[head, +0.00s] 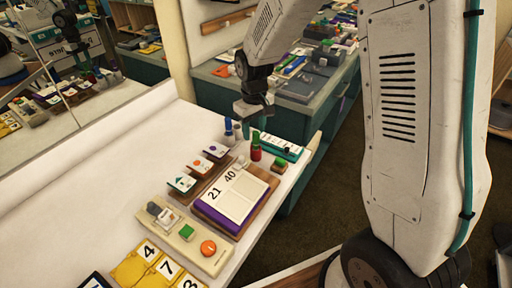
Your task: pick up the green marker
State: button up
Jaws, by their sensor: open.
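My gripper (254,128) hangs over the far right part of the white table (120,170), its teal fingers apart with nothing seen held between them. Just below and in front of it stands an upright cylinder with a green upper part (256,138) and a red lower part (256,154). I cannot tell whether this is one marker or a red one in front of a green one. A blue marker (228,125) stands upright just left of the fingers, with a shorter pale-and-dark piece (237,131) beside it. The fingers partly hide this area.
A teal-and-white box (281,147) and a small green-topped block (279,165) lie right of the cylinder. In front are a purple-edged number board (230,201), small cards (182,183), a button panel (187,237) and yellow number tiles (148,266). The table's left part is clear.

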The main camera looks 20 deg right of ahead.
aim_at(256, 145)
notch_tip(256, 145, down, 4)
jog(key=shift+s+d+f, duration=0.1)
jog(key=shift+d+f, duration=0.05)
jog(key=shift+f, duration=0.1)
jog(key=shift+c, duration=0.4)
grip_shut()
